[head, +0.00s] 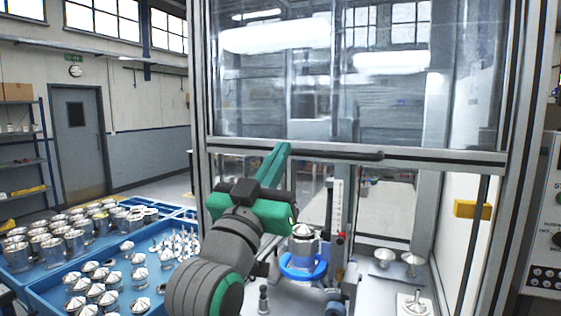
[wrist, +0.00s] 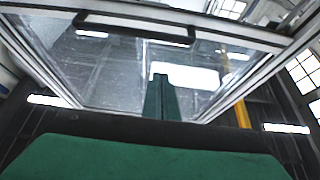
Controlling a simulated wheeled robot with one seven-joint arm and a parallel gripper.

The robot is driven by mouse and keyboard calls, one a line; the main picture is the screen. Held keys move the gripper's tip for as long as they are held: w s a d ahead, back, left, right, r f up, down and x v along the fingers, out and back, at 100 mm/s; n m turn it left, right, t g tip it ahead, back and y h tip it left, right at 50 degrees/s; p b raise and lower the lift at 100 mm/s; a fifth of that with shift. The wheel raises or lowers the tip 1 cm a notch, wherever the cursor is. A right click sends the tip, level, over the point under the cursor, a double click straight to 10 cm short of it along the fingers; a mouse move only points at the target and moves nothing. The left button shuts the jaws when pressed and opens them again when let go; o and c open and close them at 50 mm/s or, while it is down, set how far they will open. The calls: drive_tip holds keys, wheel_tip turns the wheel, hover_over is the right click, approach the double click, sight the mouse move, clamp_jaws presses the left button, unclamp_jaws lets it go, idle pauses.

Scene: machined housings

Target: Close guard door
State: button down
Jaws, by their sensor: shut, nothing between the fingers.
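The guard door (head: 350,85) is a clear sliding panel in a grey metal frame, raised at the top of the machine enclosure with the space below it open. A long black handle (head: 340,154) runs along its lower rail. The wrist view looks up at the door's clear panel (wrist: 110,70) and its handle (wrist: 135,28). My gripper (head: 281,150) has green fingers, shut and empty, pointing up. Their tips overlap the left half of the handle in the head view; I cannot tell whether they touch it. The shut fingers also show in the wrist view (wrist: 161,80).
Inside the enclosure, a metal housing (head: 303,250) sits on a blue ring (head: 303,268) beside an upright gauge. Blue trays (head: 50,277) of metal parts stand at left. A yellow block (head: 472,210) is on the right side, near a control panel (head: 545,230).

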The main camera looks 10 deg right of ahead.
sight(293, 151)
drive_tip(key=shift+w+d+f, duration=0.1)
drive_tip(key=shift+w+d, duration=0.6)
drive_tip(key=shift+w, duration=0.3)
drive_tip(key=shift+w+d+r, duration=0.1)
drive_tip(key=shift+w+d, duration=0.6)
drive_tip(key=shift+w, duration=0.35)
drive_tip(key=shift+w+d+f, duration=0.1)
drive_tip(key=shift+w+d, duration=0.6)
drive_tip(key=shift+w, duration=0.3)
